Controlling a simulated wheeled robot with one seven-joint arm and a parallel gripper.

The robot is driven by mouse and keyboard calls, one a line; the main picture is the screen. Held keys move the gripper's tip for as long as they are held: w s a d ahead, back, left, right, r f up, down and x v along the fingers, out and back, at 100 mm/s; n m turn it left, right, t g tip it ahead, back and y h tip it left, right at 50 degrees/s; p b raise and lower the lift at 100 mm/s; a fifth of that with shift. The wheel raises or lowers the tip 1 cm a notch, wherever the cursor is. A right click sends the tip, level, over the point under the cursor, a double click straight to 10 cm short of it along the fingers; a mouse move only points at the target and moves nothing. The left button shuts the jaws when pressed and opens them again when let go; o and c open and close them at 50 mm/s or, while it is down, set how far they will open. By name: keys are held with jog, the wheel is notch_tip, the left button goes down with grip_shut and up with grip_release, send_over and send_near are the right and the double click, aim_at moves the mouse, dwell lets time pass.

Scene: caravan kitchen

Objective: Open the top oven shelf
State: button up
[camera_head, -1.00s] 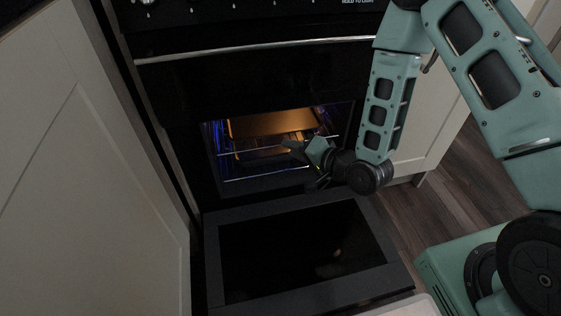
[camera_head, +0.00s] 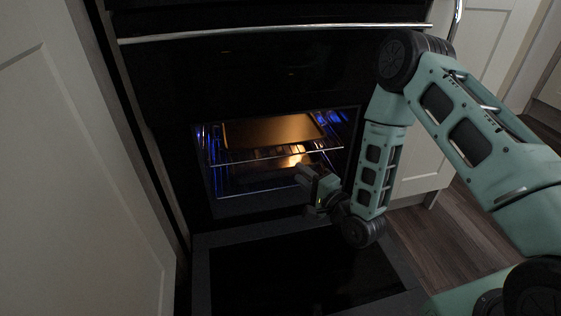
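The black oven's lower compartment (camera_head: 207,192) stands open, with its door (camera_head: 225,265) folded down flat in front. Inside, the top shelf (camera_head: 217,161) is a wire rack with a brown flat tray (camera_head: 262,131) on it. More wire racking lies below, lit by a warm glow. My gripper (camera_head: 304,172) is at the right side of the opening, in front of the racks and below the top shelf's front bar. It appears apart from the top shelf. Its fingers are small and dark, so I cannot tell whether they are open.
A horizontal metal handle (camera_head: 270,32) crosses the closed upper oven door (camera_head: 250,75). A pale cabinet (camera_head: 70,190) stands close on the left and another cabinet (camera_head: 422,165) on the right. Wooden floor (camera_head: 450,232) is clear at the right.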

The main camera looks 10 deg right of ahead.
aim_at(280, 155)
jog(key=shift+b+x, duration=1.8)
jog(key=shift+x, duration=3.45)
grip_shut()
